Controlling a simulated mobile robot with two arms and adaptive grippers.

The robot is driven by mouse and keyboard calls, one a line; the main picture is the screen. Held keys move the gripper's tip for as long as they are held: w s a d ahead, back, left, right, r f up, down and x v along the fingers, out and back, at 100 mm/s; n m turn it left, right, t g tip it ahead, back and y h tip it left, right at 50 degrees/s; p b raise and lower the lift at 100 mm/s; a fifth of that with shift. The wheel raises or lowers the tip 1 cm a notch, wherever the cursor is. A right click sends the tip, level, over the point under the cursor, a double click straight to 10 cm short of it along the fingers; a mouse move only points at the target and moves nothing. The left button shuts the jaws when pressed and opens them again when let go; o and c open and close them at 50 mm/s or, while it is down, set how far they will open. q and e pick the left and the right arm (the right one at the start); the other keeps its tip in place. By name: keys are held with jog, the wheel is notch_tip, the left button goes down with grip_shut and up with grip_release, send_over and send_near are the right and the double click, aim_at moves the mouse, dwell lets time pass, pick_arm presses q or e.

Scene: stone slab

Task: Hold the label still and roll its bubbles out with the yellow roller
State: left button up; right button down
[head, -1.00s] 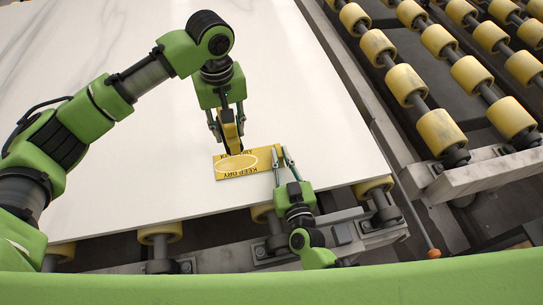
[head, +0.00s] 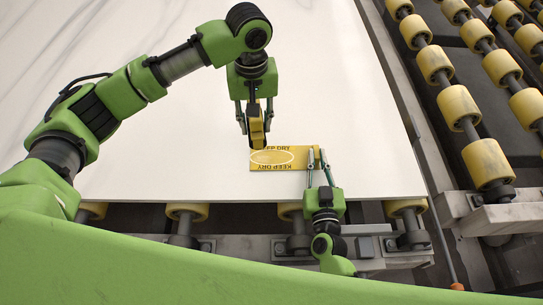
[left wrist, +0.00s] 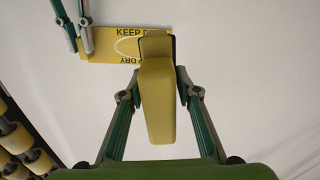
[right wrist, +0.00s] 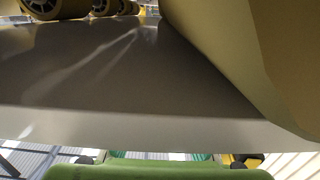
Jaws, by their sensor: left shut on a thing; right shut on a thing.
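The yellow label (head: 300,165) lies on the white slab near its front edge, with black KEEP DRY lettering and a pale oval. It also shows in the left wrist view (left wrist: 99,48). My left gripper (head: 254,104) is shut on the yellow roller (head: 257,128), held upright at the label's far left corner; whether it touches the label is unclear. The roller's handle fills the middle of the left wrist view (left wrist: 158,105). My right gripper (head: 317,156) is shut on the label's right end. The right wrist view hides that grip.
The white slab (head: 190,110) is broad and clear beyond the label. Its front edge rests on yellow conveyor rollers (head: 187,211). More roller rows (head: 457,103) stand at the right, past a gap and a metal rail.

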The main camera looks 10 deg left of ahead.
pick_arm(q)
jog(key=shift+s+a, duration=0.1)
jog(key=shift+a, duration=0.3)
send_over(257, 158)
jog(key=shift+a+f, duration=0.15)
jog(key=shift+f, duration=2.35)
jog(key=shift+a+f, duration=0.1)
jog(key=shift+f, duration=2.35)
jog(key=shift+f, duration=1.05)
jog(key=shift+d, duration=0.2)
